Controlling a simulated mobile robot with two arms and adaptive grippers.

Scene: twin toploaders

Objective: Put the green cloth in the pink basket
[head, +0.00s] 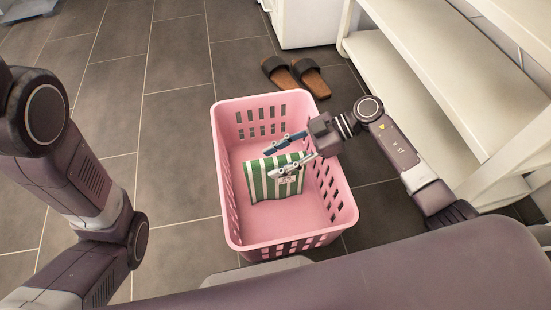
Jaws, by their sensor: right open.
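The pink basket (229,205) stands on the floor in the middle of the head view. The green cloth (262,184), green and white striped, is inside the basket's walls, towards the middle. Whether it rests on the basket's floor is hard to tell. My right gripper (279,158) reaches in over the basket's right rim. Its fingers are apart, and one finger overlaps the cloth's upper right edge in the picture. My left arm comes in along the left side, but its gripper is out of view.
A pair of dark sandals (297,76) lies on the tiled floor behind the basket. A white shelf unit (430,80) stands to the right, close to my right arm. A white cabinet (308,25) is at the back. The floor left of the basket is clear.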

